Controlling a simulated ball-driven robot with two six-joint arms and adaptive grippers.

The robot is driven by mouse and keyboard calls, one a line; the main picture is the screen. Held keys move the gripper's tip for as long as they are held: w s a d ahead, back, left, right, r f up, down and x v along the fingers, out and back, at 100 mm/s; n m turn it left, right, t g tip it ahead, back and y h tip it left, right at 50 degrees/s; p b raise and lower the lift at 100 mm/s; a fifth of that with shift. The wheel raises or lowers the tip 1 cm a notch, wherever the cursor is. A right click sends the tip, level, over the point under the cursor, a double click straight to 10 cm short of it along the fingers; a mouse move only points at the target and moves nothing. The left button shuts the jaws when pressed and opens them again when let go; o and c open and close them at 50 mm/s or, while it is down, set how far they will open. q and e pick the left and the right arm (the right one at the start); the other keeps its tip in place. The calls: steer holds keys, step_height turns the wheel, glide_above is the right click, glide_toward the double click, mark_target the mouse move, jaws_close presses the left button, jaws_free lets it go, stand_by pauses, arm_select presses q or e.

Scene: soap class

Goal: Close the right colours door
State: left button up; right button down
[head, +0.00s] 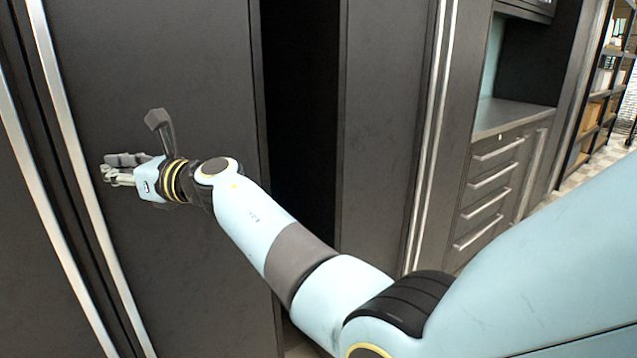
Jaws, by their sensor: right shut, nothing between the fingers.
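A tall dark grey cabinet door (200,60) with a long vertical silver handle (75,165) fills the left middle of the head view. A dark gap (300,120) shows between its right edge and the neighbouring dark panel, so the door stands partly open. My right gripper (112,172) is shut and empty. It is in front of the door, a little right of the silver handle; I cannot tell whether it touches the door. My right arm reaches in from the lower right and hides part of the door and gap. My left gripper is not in view.
Another dark door with a silver handle (45,215) stands at the far left. Right of the gap is a dark panel (385,110), then drawers (490,185) under a counter (510,115). Shelving with boxes (598,110) and some tiled floor show at the far right.

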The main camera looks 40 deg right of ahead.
steer(key=shift+w+r, duration=0.2)
steer(key=shift+r, duration=0.05)
steer(key=shift+w+r, duration=0.15)
stand_by(0.4)
steer(key=shift+d, duration=0.1)
